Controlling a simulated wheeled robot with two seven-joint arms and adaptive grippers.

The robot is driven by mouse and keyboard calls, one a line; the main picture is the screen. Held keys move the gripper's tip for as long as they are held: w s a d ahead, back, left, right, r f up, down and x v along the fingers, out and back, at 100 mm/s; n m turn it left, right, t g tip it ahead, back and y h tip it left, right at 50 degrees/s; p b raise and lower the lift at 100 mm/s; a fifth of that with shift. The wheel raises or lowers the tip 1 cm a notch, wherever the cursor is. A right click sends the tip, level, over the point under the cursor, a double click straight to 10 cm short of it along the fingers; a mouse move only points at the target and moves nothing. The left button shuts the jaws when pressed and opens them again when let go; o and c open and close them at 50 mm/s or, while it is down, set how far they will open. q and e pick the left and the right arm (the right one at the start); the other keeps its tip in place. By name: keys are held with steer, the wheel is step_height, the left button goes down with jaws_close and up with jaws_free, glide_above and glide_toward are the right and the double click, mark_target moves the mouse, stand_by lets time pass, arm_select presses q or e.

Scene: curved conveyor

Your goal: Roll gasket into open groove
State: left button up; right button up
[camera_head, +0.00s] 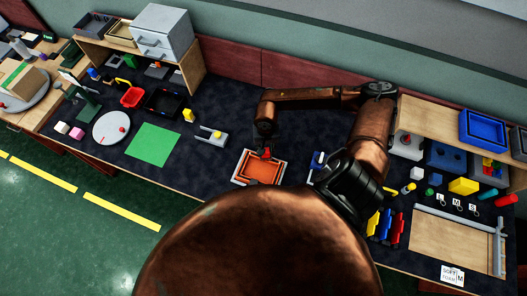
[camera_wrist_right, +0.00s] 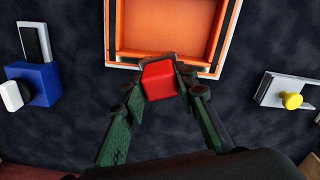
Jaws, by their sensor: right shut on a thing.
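My right gripper (camera_head: 265,143) is over the upper edge of an orange tray-like piece (camera_head: 257,168) with a white outer border. In the right wrist view, the right gripper (camera_wrist_right: 162,82) is shut on a red block (camera_wrist_right: 159,84), which sits between its green fingertips. The block overlaps the near edge of the orange piece (camera_wrist_right: 168,25); I cannot tell whether it touches it. A thin dark line runs between the orange rim and the white border. I cannot tell gasket from groove here. My left gripper is not in view.
A grey fixture with a yellow knob (camera_head: 217,135) stands left of the orange piece, and a blue-and-white fixture (camera_head: 318,160) stands right of it. A green mat (camera_head: 153,145) lies further left. Dark bench surface is clear around the orange piece.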

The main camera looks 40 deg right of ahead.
step_height(320, 180, up, 2)
steer(key=shift+w+r, duration=0.1)
steer(key=shift+r, duration=0.05)
step_height(320, 180, up, 2)
steer(key=shift+r+p, duration=0.1)
steer(key=shift+p, duration=0.6)
steer(key=shift+a+r+p, duration=0.1)
steer(key=shift+r+p, duration=0.65)
steer(key=shift+r, duration=1)
